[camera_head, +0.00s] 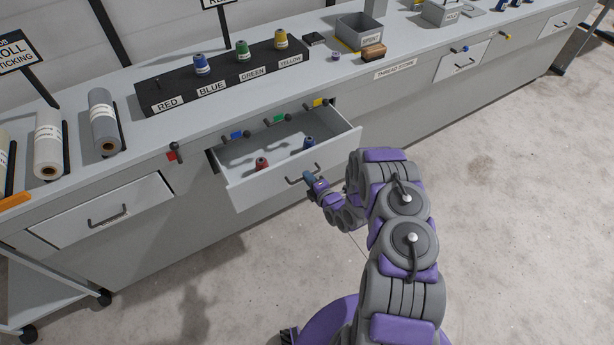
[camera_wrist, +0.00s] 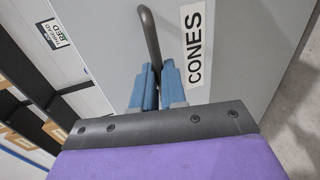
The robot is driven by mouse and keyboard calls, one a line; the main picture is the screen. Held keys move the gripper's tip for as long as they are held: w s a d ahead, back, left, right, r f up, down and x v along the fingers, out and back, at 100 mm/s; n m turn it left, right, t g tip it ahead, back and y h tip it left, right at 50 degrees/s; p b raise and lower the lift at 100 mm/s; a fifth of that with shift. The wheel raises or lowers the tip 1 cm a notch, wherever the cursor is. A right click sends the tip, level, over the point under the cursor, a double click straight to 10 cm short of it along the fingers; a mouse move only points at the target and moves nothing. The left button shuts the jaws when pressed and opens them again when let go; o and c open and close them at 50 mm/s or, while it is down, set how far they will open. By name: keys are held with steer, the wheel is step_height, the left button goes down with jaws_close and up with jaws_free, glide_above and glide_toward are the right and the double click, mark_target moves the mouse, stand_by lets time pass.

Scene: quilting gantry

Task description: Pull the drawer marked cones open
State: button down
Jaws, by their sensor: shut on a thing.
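The drawer marked cones (camera_head: 262,190) is pulled out from the counter front, below the thread rack. Its label reads CONES (camera_wrist: 194,45) in the wrist view, beside its dark bar handle (camera_wrist: 151,38). My gripper (camera_head: 309,176) is at the drawer front, with its blue fingers (camera_wrist: 158,84) shut around the handle. Inside the open drawer lie a red cone (camera_head: 262,163) and a blue cone (camera_head: 309,142). The part of the handle between the fingers is hidden.
On the counter a black rack (camera_head: 221,75) holds blue, green and yellow cones above labels; the RED place shows a bare peg. Another shut drawer (camera_head: 103,212) is at left, with a wheeled cart (camera_head: 40,295) below. Floor (camera_head: 500,200) to the right is clear.

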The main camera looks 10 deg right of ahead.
steer(key=shift+s+d+f, duration=0.1)
steer(key=shift+s+d, duration=0.05)
steer(key=shift+s, duration=0.6)
steer(key=shift+s+d+f, duration=0.1)
steer(key=shift+s+d, duration=0.05)
steer(key=shift+s, duration=0.6)
steer(key=c, duration=1.2)
jaws_free()
steer(key=shift+w+d, duration=0.1)
steer(key=shift+r, duration=0.1)
steer(key=v, duration=1.7)
steer(key=shift+p, duration=0.3)
steer(key=shift+d, duration=0.1)
